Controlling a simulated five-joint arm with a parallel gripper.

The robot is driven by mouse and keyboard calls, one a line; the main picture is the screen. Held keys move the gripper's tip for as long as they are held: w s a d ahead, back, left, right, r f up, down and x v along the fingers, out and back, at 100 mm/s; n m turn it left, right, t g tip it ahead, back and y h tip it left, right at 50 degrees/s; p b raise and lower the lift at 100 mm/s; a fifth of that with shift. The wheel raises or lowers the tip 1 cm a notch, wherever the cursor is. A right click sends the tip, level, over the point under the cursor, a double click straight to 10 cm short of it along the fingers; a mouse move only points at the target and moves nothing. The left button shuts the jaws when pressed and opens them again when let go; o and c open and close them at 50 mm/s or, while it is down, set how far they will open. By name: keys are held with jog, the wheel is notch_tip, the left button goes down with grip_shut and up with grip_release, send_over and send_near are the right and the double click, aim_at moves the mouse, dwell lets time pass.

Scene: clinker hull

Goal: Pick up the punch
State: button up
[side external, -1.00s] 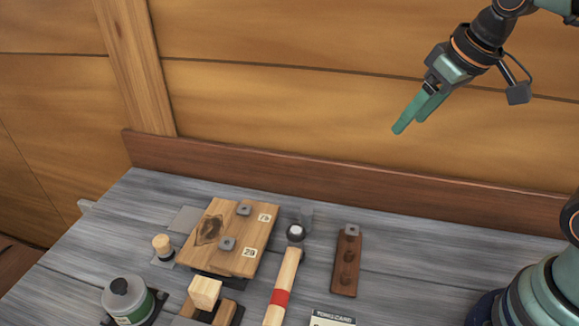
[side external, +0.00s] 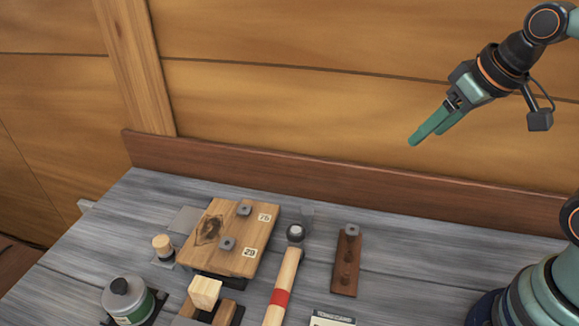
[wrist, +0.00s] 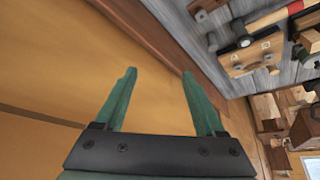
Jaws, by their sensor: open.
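My gripper (side external: 426,137) is open and empty, high above the bench at the upper right of the side view. In the wrist view its two green fingers (wrist: 158,73) stand apart with only wall and the ledge behind them. I cannot tell for sure which item is the punch. My gripper is far right of and above both.
A wooden board (side external: 225,257) with labels and two grey metal pieces lies mid-bench. A ledge (side external: 330,178) runs behind.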

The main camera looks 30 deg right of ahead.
jog(key=m+g, duration=0.6)
jog(key=m, duration=1)
send_over(306, 210)
notch_tip(306, 210, down, 11)
jog(key=f, duration=0.5)
jog(key=shift+s+d+f, duration=0.1)
jog(key=shift+s+f, duration=0.1)
jog(key=shift+f, duration=0.1)
jog(key=shift+w+f, duration=0.15)
jog(key=shift+f, duration=2.55)
grip_shut()
